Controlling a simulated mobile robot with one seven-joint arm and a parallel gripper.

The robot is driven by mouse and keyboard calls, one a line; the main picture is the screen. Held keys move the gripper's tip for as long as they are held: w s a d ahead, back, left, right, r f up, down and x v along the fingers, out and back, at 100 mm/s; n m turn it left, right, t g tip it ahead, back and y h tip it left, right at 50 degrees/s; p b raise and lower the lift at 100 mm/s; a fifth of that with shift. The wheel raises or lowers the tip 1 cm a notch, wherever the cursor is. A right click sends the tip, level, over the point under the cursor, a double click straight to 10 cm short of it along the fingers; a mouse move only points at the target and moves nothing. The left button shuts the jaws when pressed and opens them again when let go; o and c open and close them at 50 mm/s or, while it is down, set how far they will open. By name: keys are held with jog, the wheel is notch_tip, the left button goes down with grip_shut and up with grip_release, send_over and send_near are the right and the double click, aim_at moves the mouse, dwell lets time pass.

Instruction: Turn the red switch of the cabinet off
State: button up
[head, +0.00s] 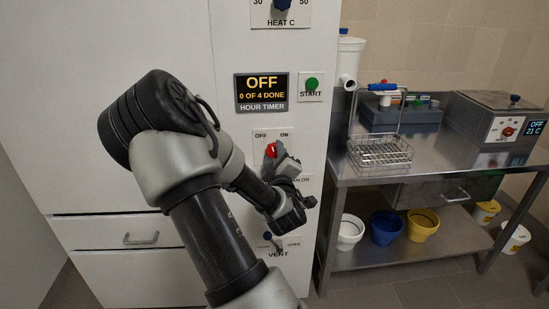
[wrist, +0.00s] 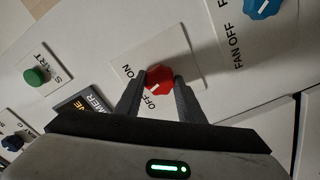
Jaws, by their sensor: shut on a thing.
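The red switch (head: 271,150) is a knob on a pale plate on the cabinet front, with OFF at left and ON at right in the head view. In the wrist view the red switch (wrist: 159,78) sits between the two fingers of my gripper (wrist: 161,82). My gripper (head: 279,158) is shut on it, one finger on each side. The cabinet's display (head: 261,92) reads OFF and 0 OF 4 DONE.
A green START button (head: 312,84) is above right of the switch. A blue fan knob (wrist: 262,8) and a dark vent lever (head: 268,237) are also on the cabinet. A steel bench (head: 345,176) with a wire basket (head: 381,153) stands at right.

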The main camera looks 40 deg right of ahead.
jog(key=shift+n, duration=1.9)
jog(key=o, duration=1)
jog(key=shift+o, duration=0.2)
jog(key=shift+s, duration=0.1)
jog(key=p+v, duration=1.7)
jog(key=shift+s, duration=0.15)
